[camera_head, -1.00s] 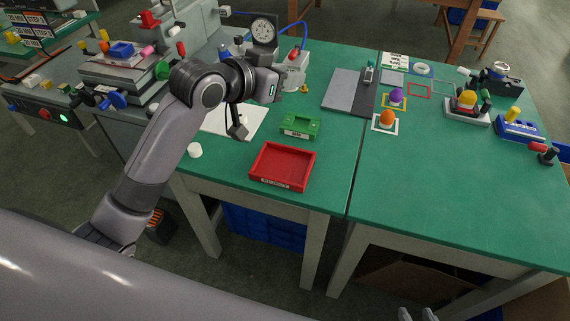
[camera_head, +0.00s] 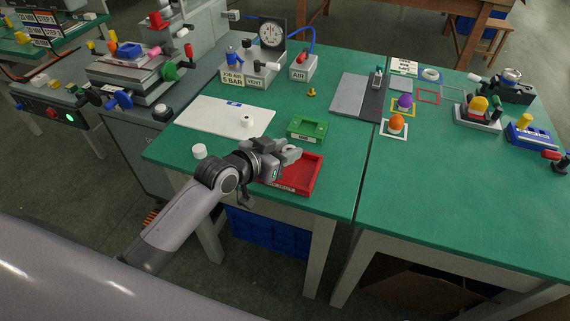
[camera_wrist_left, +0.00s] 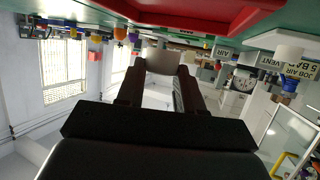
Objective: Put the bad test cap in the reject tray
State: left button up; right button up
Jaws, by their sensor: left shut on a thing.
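The red reject tray (camera_head: 312,177) lies near the front edge of the left green table. It also shows as a red band at the top of the left wrist view (camera_wrist_left: 200,14). My left gripper (camera_head: 288,155) is over the left and rear part of the tray. It is shut on a pale cap (camera_wrist_left: 163,60), which shows between the fingertips in the left wrist view. In the head view the gripper mostly hides this cap. I cannot tell the exact gap between cap and tray. My right gripper is not in view.
A green tray (camera_head: 308,130) stands just behind the red one. A white cap (camera_head: 199,151) stands at the table's left edge, and another white piece (camera_head: 247,121) is on the white sheet (camera_head: 205,115). The green surface right of the red tray is clear.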

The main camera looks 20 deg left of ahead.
pick_arm(q)
jog(key=shift+f+b, duration=0.35)
jog(key=shift+f, duration=1.85)
jog(key=o, duration=1)
jog(key=shift+f, duration=0.1)
jog(key=p+v, duration=0.1)
jog(key=v, duration=1.1)
jog(key=s+f+n+g+y, duration=0.2)
jog(key=s+f+y, duration=0.1)
jog(key=s+f, duration=1.1)
jog(key=shift+s+f, duration=0.25)
jog(key=shift+s, duration=0.25)
